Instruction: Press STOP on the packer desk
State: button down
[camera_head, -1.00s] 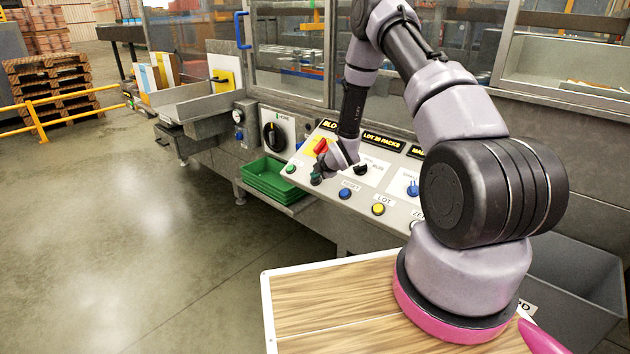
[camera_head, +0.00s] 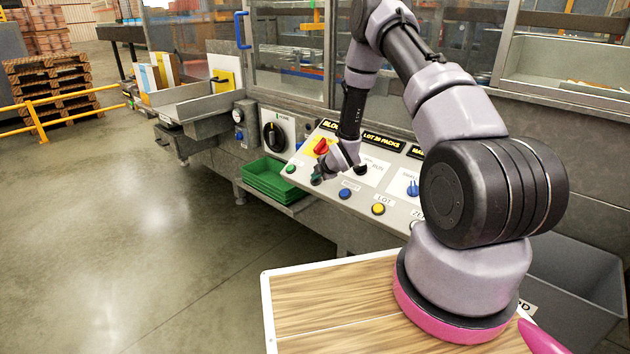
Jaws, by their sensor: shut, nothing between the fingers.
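The packer desk (camera_head: 397,214) is a sloped grey panel in front of the machine. A row of buttons runs along its front edge: a green button (camera_head: 290,169), a blue button (camera_head: 345,194) and a yellow button (camera_head: 378,208). My gripper (camera_head: 317,178) is shut and empty. It points down at the left part of the desk, between the green and blue buttons. Its tips cover the spot there, and I cannot tell whether they touch it. A red knob (camera_head: 321,146) on a yellow plate sits just behind the gripper. I cannot read a STOP label.
A blue switch (camera_head: 412,188) and black display signs (camera_head: 383,140) are farther right and back on the desk. A green tray (camera_head: 268,180) sits left of the desk. A wood-topped surface (camera_head: 330,305) lies in front, with a grey bin (camera_head: 585,285) at right. Floor at left is clear.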

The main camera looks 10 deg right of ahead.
jog(key=shift+r, duration=0.15)
jog(key=shift+s+a+r, duration=0.25)
jog(key=shift+a+r, duration=0.1)
jog(key=shift+r, duration=0.2)
jog(key=shift+s+a+r, duration=0.25)
jog(key=shift+a+r, duration=0.1)
jog(key=shift+r, duration=0.4)
jog(key=shift+s+a+r, duration=0.25)
jog(key=shift+a+r, duration=0.05)
jog(key=shift+r, duration=0.4)
jog(key=shift+s+a+r, duration=0.25)
jog(key=shift+a+r, duration=0.1)
jog(key=shift+r, duration=0.4)
